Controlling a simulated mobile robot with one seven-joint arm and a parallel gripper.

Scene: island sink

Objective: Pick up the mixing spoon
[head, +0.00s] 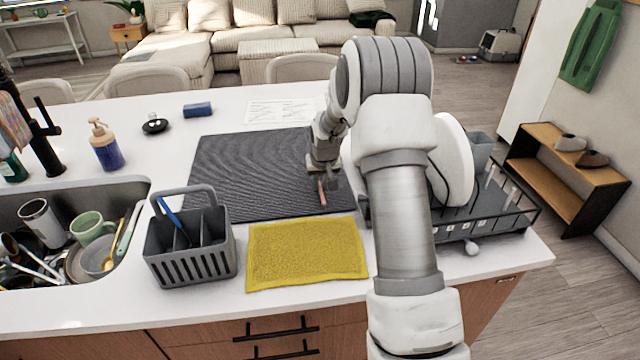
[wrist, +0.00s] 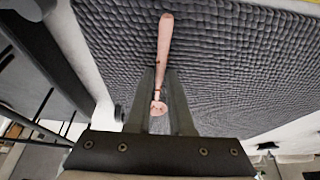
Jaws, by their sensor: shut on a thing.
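A slim pinkish-brown utensil, which I take as the mixing spoon (wrist: 165,40), is between the fingers of my gripper (wrist: 161,78) in the wrist view. Its long part points away from the gripper, and its small rounded end lies between the fingers. In the head view my gripper (head: 323,180) points down over the dark ribbed mat (head: 245,175), shut on the spoon (head: 322,194). The spoon is over the front right part of the mat. I cannot tell whether it touches the mat. My gripper hides part of the spoon in the head view.
A dish rack (head: 500,212) stands right of the mat, partly behind my arm. A yellow cloth (head: 305,255) and a grey caddy (head: 190,255) lie in front. The sink (head: 125,190) at left holds mugs and utensils. A blue sponge (head: 198,110) is behind the mat.

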